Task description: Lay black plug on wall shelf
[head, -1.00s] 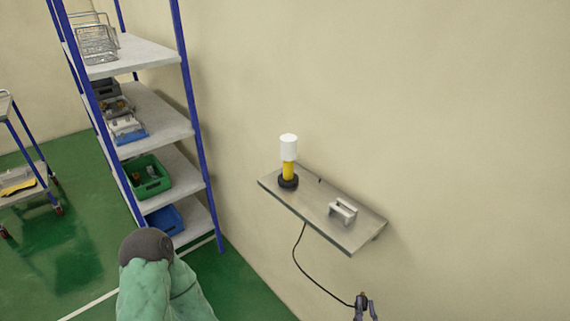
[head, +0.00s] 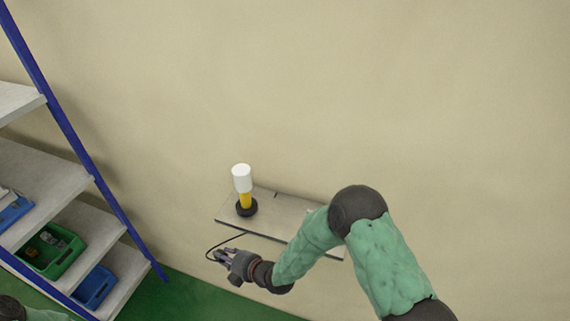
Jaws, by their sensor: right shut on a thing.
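The wall shelf (head: 286,215) is a grey board fixed to the beige wall. Its right part is hidden behind my right arm. My right gripper (head: 219,256) is below and in front of the shelf's left end, apart from it, with its fingers pointing left. It is shut on the black plug, which is too small and covered to make out clearly between the fingers. A thin black cable (head: 225,241) loops from under the shelf's front edge to the gripper. My left gripper is out of view.
A white-and-yellow lamp-like thing (head: 243,184) stands upright on a black base at the shelf's left end. A blue-posted rack (head: 60,105) with a green crate (head: 52,262) and a blue crate (head: 93,287) stands at left.

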